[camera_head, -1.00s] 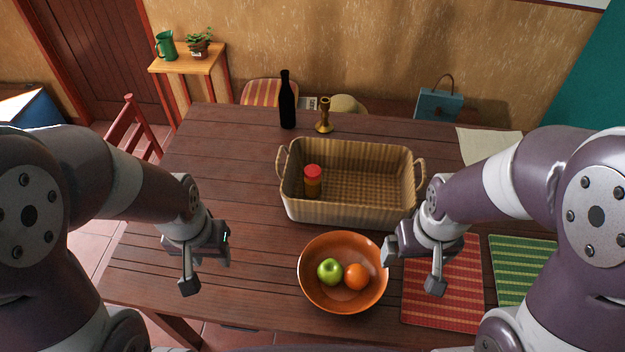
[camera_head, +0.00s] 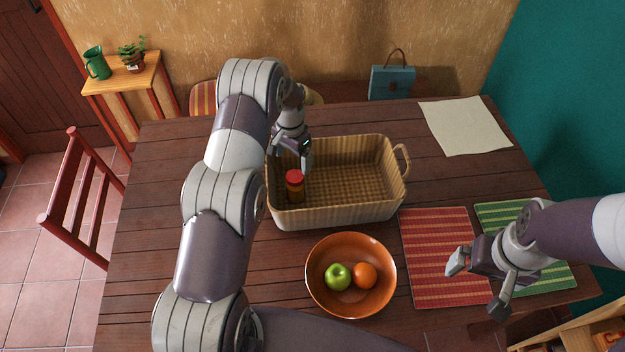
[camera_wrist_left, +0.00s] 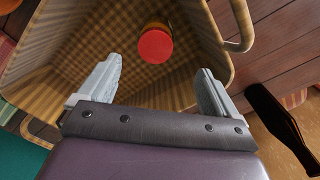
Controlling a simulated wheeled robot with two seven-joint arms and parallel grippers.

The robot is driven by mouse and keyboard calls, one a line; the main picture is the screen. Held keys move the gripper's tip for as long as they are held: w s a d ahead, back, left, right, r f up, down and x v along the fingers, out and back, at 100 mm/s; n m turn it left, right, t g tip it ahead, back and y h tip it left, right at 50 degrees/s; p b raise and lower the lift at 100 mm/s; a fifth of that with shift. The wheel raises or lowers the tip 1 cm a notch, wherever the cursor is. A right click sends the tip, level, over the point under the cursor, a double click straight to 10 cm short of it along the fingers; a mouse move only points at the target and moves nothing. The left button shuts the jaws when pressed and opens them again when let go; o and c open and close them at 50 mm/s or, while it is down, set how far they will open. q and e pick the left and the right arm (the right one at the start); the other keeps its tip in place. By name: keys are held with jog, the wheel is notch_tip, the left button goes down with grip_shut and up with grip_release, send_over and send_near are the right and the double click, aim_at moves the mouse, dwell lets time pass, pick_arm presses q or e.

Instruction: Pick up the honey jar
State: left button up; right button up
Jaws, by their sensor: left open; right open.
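The honey jar (camera_head: 295,187), amber with a red lid, stands upright in the left part of the wicker basket (camera_head: 340,214). In the left wrist view its red lid (camera_wrist_left: 155,46) shows beyond the gap between the fingers. My left gripper (camera_head: 296,160) is open over the left end of the basket, just behind the jar in the head view, with nothing between its fingers (camera_wrist_left: 157,88). My right gripper (camera_head: 478,284) is open and empty above the striped placemats at the right.
An orange bowl (camera_head: 322,299) with a green apple (camera_head: 338,277) and an orange (camera_head: 365,276) stands in front of the basket. A paper sheet (camera_head: 464,126) lies at the back right.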

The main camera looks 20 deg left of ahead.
aim_at(295, 175)
pick_arm(q)
notch_tip(295, 175, down, 5)
jog(key=shift+s+d+r+p, duration=0.1)
jog(key=shift+p, duration=0.5)
jog(key=shift+f, duration=0.45)
jog(key=f, duration=0.1)
jog(key=f+p, duration=0.2)
jog(key=f, duration=0.1)
jog(key=shift+s+d+f, duration=0.1)
jog(key=shift+s+d, duration=0.1)
jog(key=shift+s, duration=0.1)
jog(key=shift+w+f, duration=0.1)
jog(key=shift+f, duration=0.3)
jog(key=shift+r, duration=0.1)
jog(key=c, duration=1.5)
jog(key=shift+r, duration=0.1)
